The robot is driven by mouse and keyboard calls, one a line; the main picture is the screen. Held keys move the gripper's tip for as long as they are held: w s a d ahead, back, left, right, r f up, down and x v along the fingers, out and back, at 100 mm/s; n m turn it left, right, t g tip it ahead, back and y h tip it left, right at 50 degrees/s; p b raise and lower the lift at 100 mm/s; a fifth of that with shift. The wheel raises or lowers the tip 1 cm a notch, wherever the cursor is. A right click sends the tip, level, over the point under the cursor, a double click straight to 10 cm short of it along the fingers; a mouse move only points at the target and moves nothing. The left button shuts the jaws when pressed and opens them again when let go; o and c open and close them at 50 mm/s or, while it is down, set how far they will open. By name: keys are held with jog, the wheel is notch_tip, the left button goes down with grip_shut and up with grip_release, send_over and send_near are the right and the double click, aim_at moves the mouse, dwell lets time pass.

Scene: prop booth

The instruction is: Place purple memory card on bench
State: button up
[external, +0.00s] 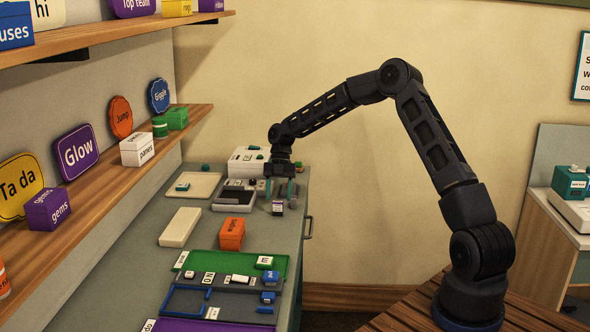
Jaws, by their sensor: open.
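My gripper (280,193) points down over the far right part of the grey-green bench (150,263), with its two greenish fingers apart. A small white and purple block (278,208), possibly the purple memory card, is just below the fingers near the bench's right edge. It looks to rest on the bench top, but its underside is too small to see clearly. I cannot tell whether the fingers touch it. Any writing on it is too small to read.
An orange box (231,234), a cream slab (180,227), a cream tray (195,186) and a grey device (234,197) stand nearby. A green tray (212,263) with small blocks lies nearer the camera. Shelves (110,170) overhang the left side.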

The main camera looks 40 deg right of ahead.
jog(key=v, duration=0.6)
jog(key=s+a+r+m+t+h, duration=0.1)
jog(key=s+r+m+t+h, duration=0.1)
jog(key=s+r+m, duration=0.75)
jog(key=s+r+m+t+h, duration=0.2)
jog(key=s+r+m+h, duration=0.15)
jog(key=s+r, duration=1.05)
jog(key=s+d+f+m+t, duration=0.1)
jog(key=s+m, duration=0.6)
jog(key=s, duration=0.7)
jog(key=s+d+f+m+t+y, duration=0.1)
jog(key=s+d+m+t, duration=0.2)
jog(key=s, duration=1.2)
jog(key=m, duration=0.3)
jog(key=shift+s+d+m+t, duration=0.15)
jog(key=shift+s+m+t, duration=0.1)
jog(key=shift+m+t, duration=0.15)
